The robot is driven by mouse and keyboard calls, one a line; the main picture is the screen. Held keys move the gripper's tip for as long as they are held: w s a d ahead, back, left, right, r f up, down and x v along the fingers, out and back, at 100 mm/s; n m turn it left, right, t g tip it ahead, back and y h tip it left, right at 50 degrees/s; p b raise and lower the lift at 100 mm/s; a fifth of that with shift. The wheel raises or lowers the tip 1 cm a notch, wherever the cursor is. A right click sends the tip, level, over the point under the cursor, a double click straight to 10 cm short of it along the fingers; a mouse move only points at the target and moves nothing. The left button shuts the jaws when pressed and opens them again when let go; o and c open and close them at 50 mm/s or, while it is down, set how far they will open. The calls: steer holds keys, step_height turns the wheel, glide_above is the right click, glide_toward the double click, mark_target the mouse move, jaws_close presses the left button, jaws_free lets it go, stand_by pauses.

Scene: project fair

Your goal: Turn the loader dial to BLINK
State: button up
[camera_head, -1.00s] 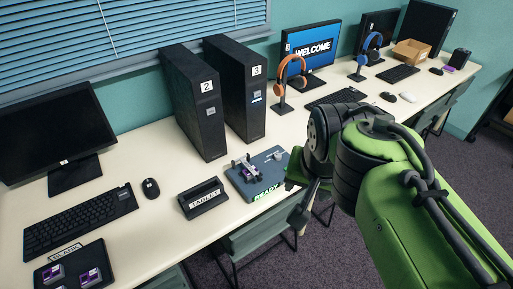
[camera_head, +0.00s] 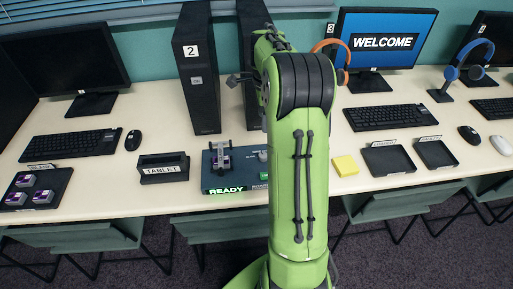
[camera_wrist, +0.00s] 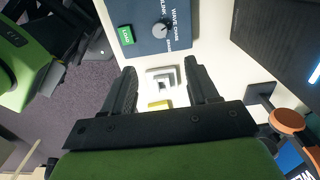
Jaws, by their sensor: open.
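The loader (camera_head: 212,182) is a dark blue box on the table with a lit green READY strip and a clamp-like fixture at its left. My arm covers its right part in the head view. In the wrist view the loader (camera_wrist: 148,45) is at the top, with its round grey dial (camera_wrist: 160,30) beside a green LOAD button (camera_wrist: 126,35). BLINK and WAVE are among the labels around the dial; where its pointer sits is too small to tell. My gripper (camera_wrist: 160,70) is open and empty, with the dial beyond the fingertips and apart from them.
Computer tower 2 (camera_head: 198,90) stands behind the loader, with another tower partly behind my arm. A TABLET stand (camera_head: 163,170) is left of the loader. A yellow pad (camera_head: 345,166) and two black trays (camera_head: 388,158) lie to the right. A headphone stand is behind.

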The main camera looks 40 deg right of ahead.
mark_target(263, 155)
step_height(263, 155, down, 16)
steer(key=b, duration=0.5)
steer(key=shift+w+a+b, duration=0.1)
steer(key=shift+a+b, duration=0.05)
steer(key=shift+b, duration=0.25)
steer(key=shift+c, duration=0.2)
steer(key=shift+r, duration=0.1)
steer(key=c, duration=1)
